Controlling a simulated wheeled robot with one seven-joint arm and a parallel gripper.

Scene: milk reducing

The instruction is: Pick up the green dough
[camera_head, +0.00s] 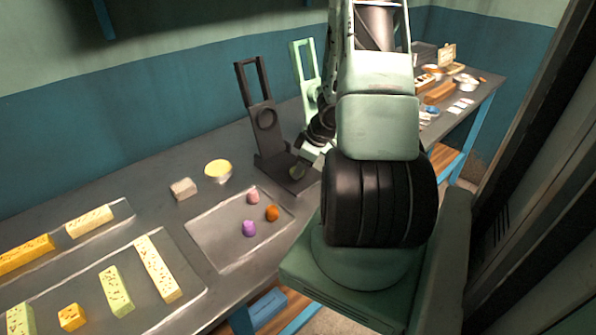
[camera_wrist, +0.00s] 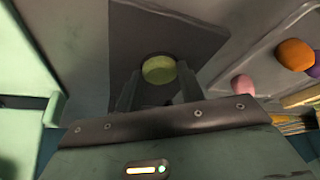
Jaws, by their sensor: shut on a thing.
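The green dough (camera_wrist: 158,69) is a small pale green round piece between the two fingers of my gripper (camera_wrist: 158,82) in the wrist view. My gripper is shut on it. In the head view my arm hides part of my gripper and the right side of the base.
A metal tray (camera_head: 225,258) left of the stand holds pink (camera_head: 253,196), orange (camera_head: 272,212) and purple (camera_head: 249,229) dough. A yellow-topped bowl (camera_head: 218,169) and a grey block (camera_head: 183,189) stand behind it. A pale green stand (camera_head: 304,70) is beside the black one.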

